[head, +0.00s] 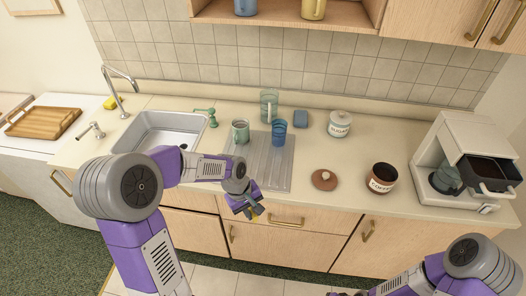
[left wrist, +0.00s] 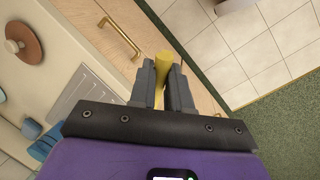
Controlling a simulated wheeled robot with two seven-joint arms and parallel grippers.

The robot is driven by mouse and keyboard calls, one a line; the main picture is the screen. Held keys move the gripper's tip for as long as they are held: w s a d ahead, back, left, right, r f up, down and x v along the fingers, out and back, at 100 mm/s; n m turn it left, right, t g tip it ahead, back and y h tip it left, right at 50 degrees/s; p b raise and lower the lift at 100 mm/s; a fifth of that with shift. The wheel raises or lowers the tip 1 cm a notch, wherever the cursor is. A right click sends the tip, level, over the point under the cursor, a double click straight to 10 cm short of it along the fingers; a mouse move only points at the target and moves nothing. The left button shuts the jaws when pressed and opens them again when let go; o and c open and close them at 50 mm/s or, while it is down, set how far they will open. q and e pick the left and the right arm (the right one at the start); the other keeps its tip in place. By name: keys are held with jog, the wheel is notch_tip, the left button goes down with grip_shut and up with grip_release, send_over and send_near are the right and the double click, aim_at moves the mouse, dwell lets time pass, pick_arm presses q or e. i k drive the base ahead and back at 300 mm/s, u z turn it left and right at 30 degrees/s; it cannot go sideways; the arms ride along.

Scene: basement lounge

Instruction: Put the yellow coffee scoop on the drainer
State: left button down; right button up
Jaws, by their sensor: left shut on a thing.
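The yellow coffee scoop (head: 258,210) is in my left gripper (head: 252,208), in front of the counter's front edge and short of the drainer. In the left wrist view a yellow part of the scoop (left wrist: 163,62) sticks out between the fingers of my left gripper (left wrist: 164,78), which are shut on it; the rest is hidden. The drainer (head: 270,174) is a grey ribbed tray on the counter, right of the sink. A green mug, a tall green glass and a blue cup stand on or by its back part. Only my right arm shows, at the lower right; its gripper is out of view.
The blue cup (head: 279,133), green mug (head: 240,132) and tall glass (head: 269,106) are upright. The drainer's front part is bare. A brown lid (head: 324,180), an open coffee canister (head: 382,178) and a coffee machine (head: 467,165) stand to the right. The sink (head: 160,130) is left.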

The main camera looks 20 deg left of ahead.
aim_at(272, 163)
jog(key=i, duration=0.95)
